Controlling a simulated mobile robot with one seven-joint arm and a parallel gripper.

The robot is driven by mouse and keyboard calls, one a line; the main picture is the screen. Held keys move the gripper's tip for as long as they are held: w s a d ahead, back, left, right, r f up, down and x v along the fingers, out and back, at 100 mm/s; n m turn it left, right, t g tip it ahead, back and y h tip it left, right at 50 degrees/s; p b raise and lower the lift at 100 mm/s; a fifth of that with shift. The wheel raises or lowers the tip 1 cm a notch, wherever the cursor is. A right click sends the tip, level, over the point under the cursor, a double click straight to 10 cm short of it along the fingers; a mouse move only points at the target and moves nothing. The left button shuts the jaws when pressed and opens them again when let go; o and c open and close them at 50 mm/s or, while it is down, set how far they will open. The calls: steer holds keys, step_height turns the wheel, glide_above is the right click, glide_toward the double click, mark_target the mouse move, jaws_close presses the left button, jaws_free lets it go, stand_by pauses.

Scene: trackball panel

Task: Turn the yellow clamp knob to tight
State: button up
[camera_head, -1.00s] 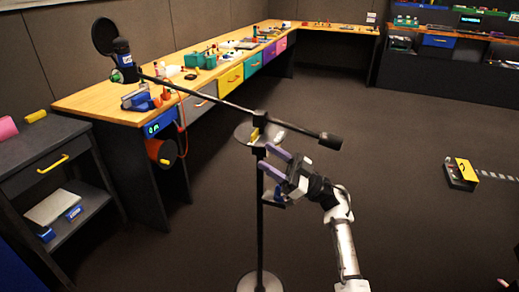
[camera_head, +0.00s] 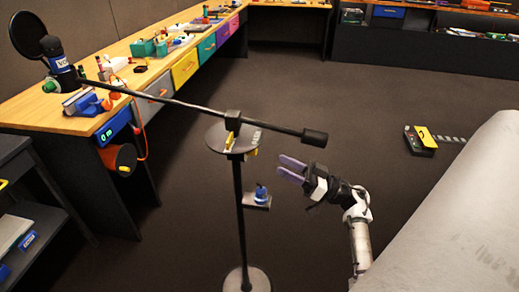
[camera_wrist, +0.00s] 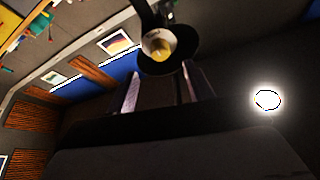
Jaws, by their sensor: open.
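A black stand (camera_head: 240,220) carries a round plate (camera_head: 213,137) and a long boom arm (camera_head: 190,103). The yellow clamp knob (camera_head: 229,141) shows as a small yellow piece by the clamp over the plate; a second yellow patch is at the plate's right rim. In the wrist view the yellow knob (camera_wrist: 158,46) appears in front of a dark round disc, beyond my fingers. My gripper (camera_head: 280,165) has purple fingers, is open and empty, and points left toward the stand, apart from it and slightly below the plate. The knob's turn position cannot be read.
A microphone (camera_head: 60,58) with a round screen is at the boom's left end. A small bracket (camera_head: 257,203) with a blue item juts from the pole below the plate. A wooden workbench (camera_head: 75,124) lines the left. The floor around the stand is clear.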

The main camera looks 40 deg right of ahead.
steer(key=p+x, duration=0.2)
steer(key=x, duration=0.6)
steer(key=shift+w, duration=0.1)
steer(key=c, duration=1)
